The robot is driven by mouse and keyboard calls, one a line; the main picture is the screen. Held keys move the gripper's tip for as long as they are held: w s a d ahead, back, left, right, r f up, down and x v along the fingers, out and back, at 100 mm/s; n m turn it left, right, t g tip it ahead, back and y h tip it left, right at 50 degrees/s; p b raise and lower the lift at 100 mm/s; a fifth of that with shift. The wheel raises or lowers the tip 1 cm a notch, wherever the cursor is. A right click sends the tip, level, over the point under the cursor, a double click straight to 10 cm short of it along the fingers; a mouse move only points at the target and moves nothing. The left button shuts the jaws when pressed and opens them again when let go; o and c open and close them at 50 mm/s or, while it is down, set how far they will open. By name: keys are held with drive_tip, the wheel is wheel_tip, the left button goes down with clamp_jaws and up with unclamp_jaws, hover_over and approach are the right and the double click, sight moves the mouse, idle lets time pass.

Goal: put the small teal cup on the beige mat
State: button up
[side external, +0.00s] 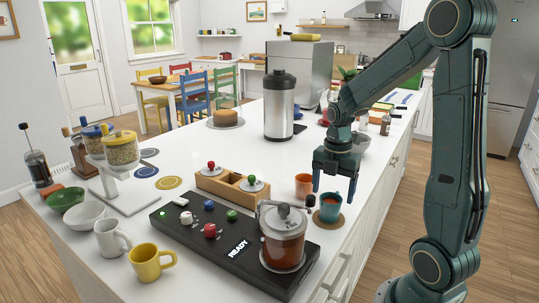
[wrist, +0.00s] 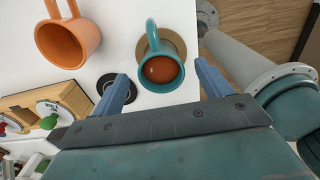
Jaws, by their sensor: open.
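The small teal cup (side external: 329,208) is upright with brown liquid inside. It appears to stand on a round tan-beige mat (side external: 342,221), whose rim shows around its base. In the wrist view the teal cup (wrist: 162,88) lies between my fingers, its handle pointing to the top of the picture over the beige mat (wrist: 181,46). My gripper (side external: 334,187) is open and empty, pointing down just above the cup; its fingers (wrist: 160,72) also show apart in the wrist view. Whether the fingers reach below the rim is hard to tell.
An orange mug (side external: 303,186) stands close behind the cup. A wooden box (side external: 220,184) with knobs lies farther left. The counter edge is close on the right.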

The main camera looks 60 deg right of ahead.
wheel_tip(320, 180, up, 8)
idle(0.4)
drive_tip(key=shift+a, duration=0.15)
idle(0.4)
drive_tip(key=s+a+r+m+t, duration=0.2)
drive_tip(key=s+a+m, duration=0.2)
drive_tip(key=a+m, duration=0.4)
drive_tip(key=s+a+r+m+t, duration=0.2)
drive_tip(key=s+a+m+t, duration=0.1)
drive_tip(key=a+m, duration=0.6)
drive_tip(key=shift+s+a+r+m+t, duration=0.2)
drive_tip(key=shift+s+r+m+t, duration=0.25)
drive_tip(key=shift+s, duration=0.35)
drive_tip(key=shift+f, duration=0.1)
idle(0.6)
